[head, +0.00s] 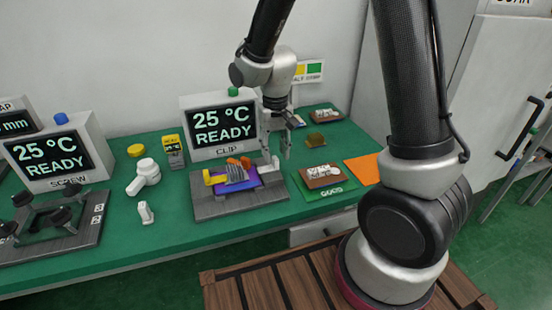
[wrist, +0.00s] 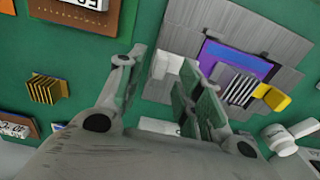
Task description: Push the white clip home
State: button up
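The clip fixture (head: 212,208) is a grey base on the green bench, with a purple board (head: 247,184) and a finned grey heat sink (head: 235,174). The white clip (head: 270,168) is at the board's right side, the yellow clip (head: 212,178) at its left. Orange parts (head: 240,162) sit behind the heat sink. My gripper (head: 277,150) is open above the fixture's right end. In the wrist view the white clip (wrist: 172,68) shows between my spread fingers (wrist: 160,66), nearer the right one. That finger hides part of the fixture. I cannot tell whether anything touches the clip.
The clip display (head: 222,124) stands right behind the fixture and reads READY. A brown block on a green mat (head: 325,190) and an orange mat (head: 362,170) lie to the right. White parts (head: 146,176) stand left. The screw fixture (head: 62,225) is farther left.

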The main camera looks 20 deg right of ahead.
aim_at(275, 158)
jog(key=shift+f, duration=1.7)
grip_shut()
jog(key=shift+a, duration=0.1)
jog(key=a, duration=0.4)
jog(key=shift+a, duration=0.1)
grip_release()
